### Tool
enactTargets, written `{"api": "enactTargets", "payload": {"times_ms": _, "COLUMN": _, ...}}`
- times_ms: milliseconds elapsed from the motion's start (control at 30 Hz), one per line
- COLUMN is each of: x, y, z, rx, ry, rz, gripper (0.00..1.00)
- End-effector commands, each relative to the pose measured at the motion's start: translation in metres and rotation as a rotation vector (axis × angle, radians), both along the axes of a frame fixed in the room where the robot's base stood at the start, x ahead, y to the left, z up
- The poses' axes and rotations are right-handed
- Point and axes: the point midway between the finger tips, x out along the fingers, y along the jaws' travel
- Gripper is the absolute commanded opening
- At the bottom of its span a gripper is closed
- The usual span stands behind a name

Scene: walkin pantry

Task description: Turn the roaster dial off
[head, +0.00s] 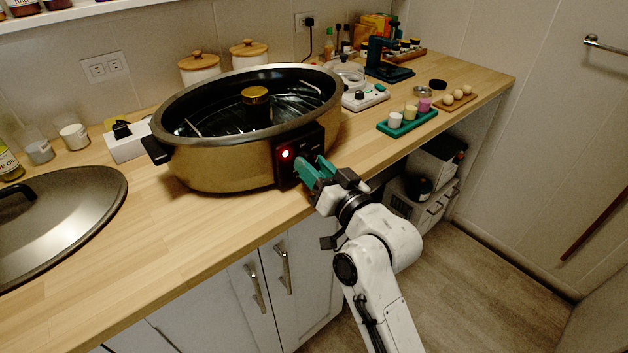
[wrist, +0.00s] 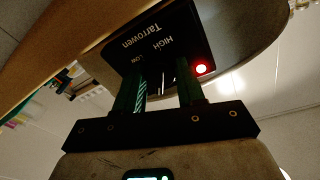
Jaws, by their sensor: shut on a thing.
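The large gold-brown oval roaster (head: 215,165) stands lidless on the wooden counter. A black control panel (wrist: 135,28) is on its front. My gripper (head: 312,167) reaches the panel just right of the light. In the wrist view, its green fingers (wrist: 160,85) are shut on the dial, one on each side. The dial is mostly hidden between them, and I cannot read its setting.
The roaster's domed lid (head: 65,215) lies on the counter at left. A green tray with small cups (head: 408,120) and a wooden board with round items (head: 457,98) lie to the right. White canisters (head: 199,67) stand behind. Floor at right is clear.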

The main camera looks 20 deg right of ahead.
Motion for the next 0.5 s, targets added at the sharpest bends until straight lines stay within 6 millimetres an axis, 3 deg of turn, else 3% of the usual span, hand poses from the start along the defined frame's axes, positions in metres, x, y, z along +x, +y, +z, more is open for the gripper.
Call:
{"api": "enactTargets", "payload": {"times_ms": 33, "x": 0.0001, "y": -0.0015, "z": -0.0072, "rx": -0.043, "ry": -0.014, "rz": -0.002, "gripper": 0.08}}
{"api": "enactTargets", "payload": {"times_ms": 500, "x": 0.0006, "y": -0.0029, "z": -0.0055, "rx": -0.397, "ry": -0.127, "rz": -0.001, "gripper": 0.08}}
